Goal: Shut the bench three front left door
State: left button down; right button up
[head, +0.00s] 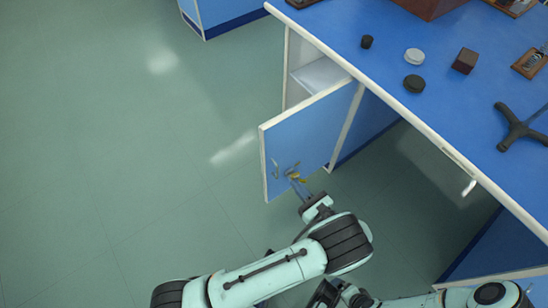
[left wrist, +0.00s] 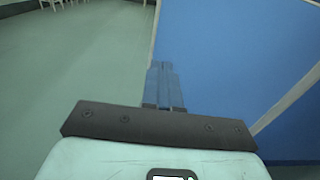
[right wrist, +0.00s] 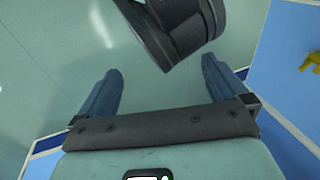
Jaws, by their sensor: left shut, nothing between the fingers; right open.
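The blue door (head: 308,135) with a pale edge stands swung open from the bench cabinet, and a white shelf (head: 320,75) shows inside behind it. My left gripper (head: 290,174) is shut and empty in front of the door's lower part, close to its handle; I cannot tell whether it touches. In the left wrist view, the shut fingers (left wrist: 164,85) point at the blue door panel (left wrist: 225,60) near its left edge. My right gripper (right wrist: 160,95) is open and empty in the right wrist view, with a dark arm part of mine beyond it.
The blue bench top (head: 450,110) holds a dark cup (head: 367,42), a white disc (head: 414,55), a dark disc (head: 414,84), a brown block (head: 464,61) and a black stand base (head: 520,128). The green floor (head: 120,130) on the left is clear.

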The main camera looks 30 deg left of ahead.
aim_at(267, 149)
pick_arm(q)
jog(key=x, duration=0.4)
jog(key=b+x, duration=0.1)
jog(key=x, duration=0.7)
jog(key=shift+w+a+r+b, duration=0.1)
jog(key=shift+a+r+b, duration=0.1)
jog(key=shift+r+b, duration=0.1)
jog(key=shift+w+a, duration=0.25)
jog(key=shift+a, duration=0.25)
pick_arm(e)
jog(key=w, duration=0.1)
jog(key=d+f, duration=0.1)
jog(key=w+f+t, duration=0.1)
jog(key=shift+w+d, duration=0.25)
jog(key=shift+w, duration=0.1)
pick_arm(q)
jog(key=shift+a, duration=0.1)
